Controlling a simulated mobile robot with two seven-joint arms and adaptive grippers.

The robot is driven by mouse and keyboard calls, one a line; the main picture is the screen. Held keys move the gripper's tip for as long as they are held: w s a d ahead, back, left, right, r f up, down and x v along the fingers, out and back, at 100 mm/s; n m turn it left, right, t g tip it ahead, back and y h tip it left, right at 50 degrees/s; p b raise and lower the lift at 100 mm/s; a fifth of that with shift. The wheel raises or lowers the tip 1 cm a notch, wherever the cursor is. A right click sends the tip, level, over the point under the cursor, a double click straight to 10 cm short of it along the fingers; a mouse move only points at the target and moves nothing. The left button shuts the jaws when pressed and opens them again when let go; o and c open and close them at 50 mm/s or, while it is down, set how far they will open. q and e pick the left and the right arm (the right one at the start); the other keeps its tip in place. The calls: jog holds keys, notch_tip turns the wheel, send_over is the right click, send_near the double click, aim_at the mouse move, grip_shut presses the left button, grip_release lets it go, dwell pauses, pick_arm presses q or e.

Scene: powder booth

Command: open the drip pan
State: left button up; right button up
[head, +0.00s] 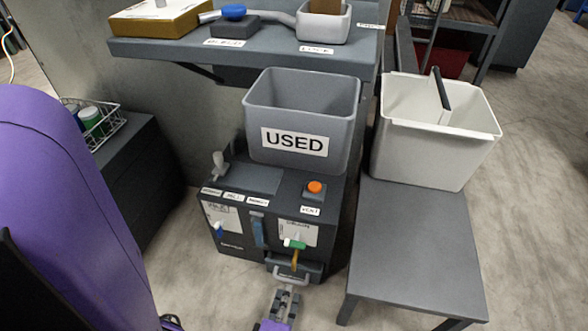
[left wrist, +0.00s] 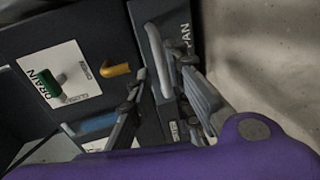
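The drip pan (head: 313,268) is a dark drawer low on the front of the dark cabinet, with a light grey bar handle (head: 291,277). In the left wrist view the pan front (left wrist: 180,18) carries a PAN label, and its handle (left wrist: 157,60) stands out from it. I cannot tell whether the pan is slightly out. My left gripper (head: 285,292) is at the handle; in the left wrist view the gripper (left wrist: 160,78) has its fingers apart, with the handle's end between or just beyond the tips. Contact is unclear. My right gripper is not in view.
Above the pan are a green DRAIN lever (head: 294,244) and a yellow spout (head: 295,260). A grey USED bin (head: 260,110) sits on the cabinet. A grey table (head: 415,235) with a white bin (head: 425,150) stands right. Floor in front of the cabinet is clear.

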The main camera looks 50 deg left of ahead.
aim_at(291, 280)
pick_arm(q)
jog(key=b+x, duration=0.2)
jog(key=x, duration=0.3)
jog(key=shift+w+a+f, duration=0.15)
jog(key=shift+w+a, duration=0.1)
jog(key=shift+w, duration=0.05)
jog(key=shift+c, duration=0.5)
grip_shut()
